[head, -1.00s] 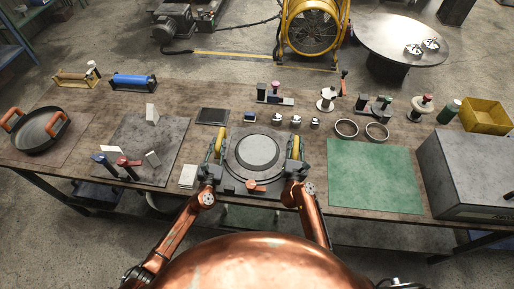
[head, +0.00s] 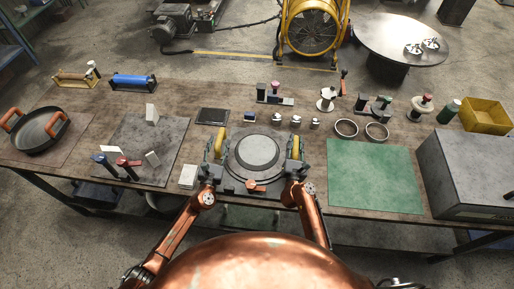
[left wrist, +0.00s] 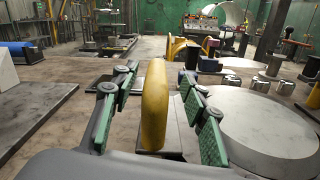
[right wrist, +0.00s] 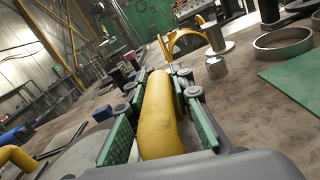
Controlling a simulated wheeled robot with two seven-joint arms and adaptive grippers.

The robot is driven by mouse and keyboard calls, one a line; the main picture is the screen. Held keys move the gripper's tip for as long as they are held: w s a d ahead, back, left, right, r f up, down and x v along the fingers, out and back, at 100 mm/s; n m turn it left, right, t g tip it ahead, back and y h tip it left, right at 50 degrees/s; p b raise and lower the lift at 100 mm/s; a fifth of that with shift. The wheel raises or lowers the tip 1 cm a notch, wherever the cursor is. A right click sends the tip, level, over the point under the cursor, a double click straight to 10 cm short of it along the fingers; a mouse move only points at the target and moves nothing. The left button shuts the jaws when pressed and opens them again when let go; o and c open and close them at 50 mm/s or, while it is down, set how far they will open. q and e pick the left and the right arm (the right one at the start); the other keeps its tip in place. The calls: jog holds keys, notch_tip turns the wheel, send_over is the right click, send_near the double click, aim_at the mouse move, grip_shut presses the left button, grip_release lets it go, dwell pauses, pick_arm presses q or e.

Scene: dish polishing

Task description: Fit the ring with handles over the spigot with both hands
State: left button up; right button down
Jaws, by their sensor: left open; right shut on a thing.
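Gaps show between pads and handle in the left wrist view. My right gripper (head: 296,147) is shut on the right yellow handle (right wrist: 157,115), with the handle between its pads. The spigot's pale top also shows in the left wrist view (left wrist: 262,128).
Several small metal pieces (head: 295,121) and two loose rings (head: 377,132) stand behind and right. A green mat (head: 375,175) lies right and is bare. A small red-topped part (head: 256,186) sits at the base's front. A grey box (head: 470,170) stands far right.

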pick_arm(q)
jog(key=shift+s+a+f, duration=0.1)
jog(key=shift+f, duration=0.3)
pick_arm(e)
jog(key=shift+r, duration=0.1)
pick_arm(q)
jog(key=s+a, duration=0.2)
jog(key=s, duration=0.9)
jog(key=shift+s+r, duration=0.15)
jog(key=shift+s, duration=0.1)
pick_arm(e)
jog(key=shift+r, duration=0.2)
jog(key=c, duration=2.1)
grip_release()
jog(key=o, duration=0.3)
jog(key=shift+s, duration=0.1)
jog(key=shift+o, duration=0.9)
jog(key=shift+f, duration=0.15)
jog(key=s+a, duration=0.2)
jog(key=s, duration=0.9)
jog(key=shift+s+f, duration=0.15)
jog(key=shift+s, duration=0.2)
jog(key=shift+a, duration=0.1)
